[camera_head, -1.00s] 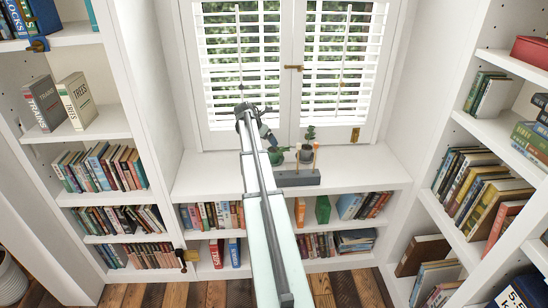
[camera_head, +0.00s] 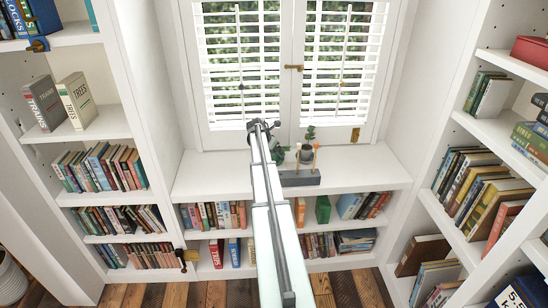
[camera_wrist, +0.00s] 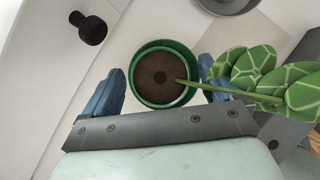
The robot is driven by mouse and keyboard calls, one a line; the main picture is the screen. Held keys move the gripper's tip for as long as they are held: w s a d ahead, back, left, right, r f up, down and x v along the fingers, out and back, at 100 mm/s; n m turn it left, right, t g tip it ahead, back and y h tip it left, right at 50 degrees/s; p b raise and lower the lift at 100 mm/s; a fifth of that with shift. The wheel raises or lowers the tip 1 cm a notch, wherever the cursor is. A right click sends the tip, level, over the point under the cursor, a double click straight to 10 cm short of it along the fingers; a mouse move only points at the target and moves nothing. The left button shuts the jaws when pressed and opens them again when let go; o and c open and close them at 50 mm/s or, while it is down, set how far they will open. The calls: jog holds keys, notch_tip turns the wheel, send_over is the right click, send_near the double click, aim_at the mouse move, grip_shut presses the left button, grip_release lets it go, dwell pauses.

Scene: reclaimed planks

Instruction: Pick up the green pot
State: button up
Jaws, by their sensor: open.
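The green pot (camera_wrist: 160,45) shows from above in the wrist view, round, with dark soil inside. A stem with broad, pale-veined green leaves (camera_wrist: 257,72) leans out to the right. My gripper (camera_wrist: 160,72) is open, with one blue finger on each side of the pot. The right finger is partly behind the stem and leaves. I cannot tell whether either finger touches the pot. In the head view a bit of the green pot (camera_head: 277,156) shows on the white window ledge (camera_head: 210,175), beside my arm. My fingers are mostly hidden there.
A dark grey pot with a plant (camera_head: 305,156) stands just right of the green pot. Shuttered windows (camera_head: 240,75) rise behind. The ledge is clear to the left and far right.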

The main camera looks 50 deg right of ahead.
jog(key=shift+d+f, duration=0.25)
jog(key=shift+f, duration=0.25)
jog(key=c, duration=1.4)
jog(key=shift+r, duration=6.55)
jog(key=shift+c, duration=0.2)
notch_tip(320, 180, down, 9)
jog(key=m+g, duration=0.1)
jog(key=m, duration=0.1)
jog(key=shift+f+m+g, duration=0.1)
jog(key=shift+m+g, duration=0.2)
jog(key=shift+m, duration=0.1)
jog(key=shift+f, duration=1.6)
